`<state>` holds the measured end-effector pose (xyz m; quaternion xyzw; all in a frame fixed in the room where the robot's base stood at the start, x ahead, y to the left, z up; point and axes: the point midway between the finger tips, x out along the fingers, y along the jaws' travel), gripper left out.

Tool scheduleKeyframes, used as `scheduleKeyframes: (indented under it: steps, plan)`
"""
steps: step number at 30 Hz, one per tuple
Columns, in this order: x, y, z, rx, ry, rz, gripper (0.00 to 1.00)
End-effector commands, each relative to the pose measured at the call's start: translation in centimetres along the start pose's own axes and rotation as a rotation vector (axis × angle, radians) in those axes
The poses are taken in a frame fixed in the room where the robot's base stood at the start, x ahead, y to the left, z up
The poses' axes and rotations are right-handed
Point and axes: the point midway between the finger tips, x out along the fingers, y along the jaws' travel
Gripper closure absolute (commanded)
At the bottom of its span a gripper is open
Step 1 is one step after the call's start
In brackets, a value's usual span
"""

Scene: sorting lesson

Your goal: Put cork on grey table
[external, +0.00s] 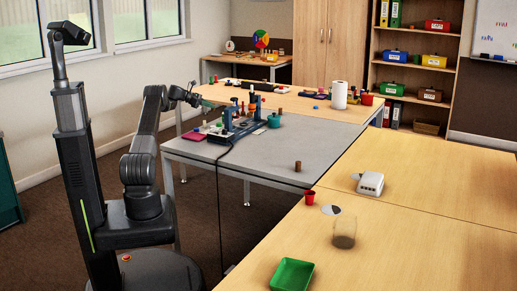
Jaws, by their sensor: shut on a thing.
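The grey table (268,152) stands in the middle of the external view, between light wood tables. My gripper (196,99) is over the far left part of the grey table. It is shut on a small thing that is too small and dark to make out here. A small brown cylinder (298,166) stands upright near the right edge of the grey table. It is cork-like in colour, but I cannot tell if it is a cork.
On the grey table stand a blue rack (238,130), a teal pot (274,121) and a magenta item (193,136). A red cup (309,197), green tray (292,275), glass jar (344,232) and white device (370,183) are on the near wood table. The grey table's front is mostly clear.

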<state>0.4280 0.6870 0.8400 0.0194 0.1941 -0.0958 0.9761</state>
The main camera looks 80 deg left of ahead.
Motion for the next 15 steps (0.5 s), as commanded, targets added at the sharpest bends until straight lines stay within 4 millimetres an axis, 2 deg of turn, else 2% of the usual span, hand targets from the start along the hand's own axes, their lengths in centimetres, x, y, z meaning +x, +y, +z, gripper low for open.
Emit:
scheduleKeyframes:
  steps: [1, 8, 15]
  plan:
    - [0.5, 0.0, -1.2, -0.003, 0.000, -0.001, 1.00]
    - [1.4, 0.0, -3.3, -0.002, 0.000, -0.001, 1.00]
    - [2.8, 0.0, -6.7, -0.001, 0.000, 0.000, 1.00]
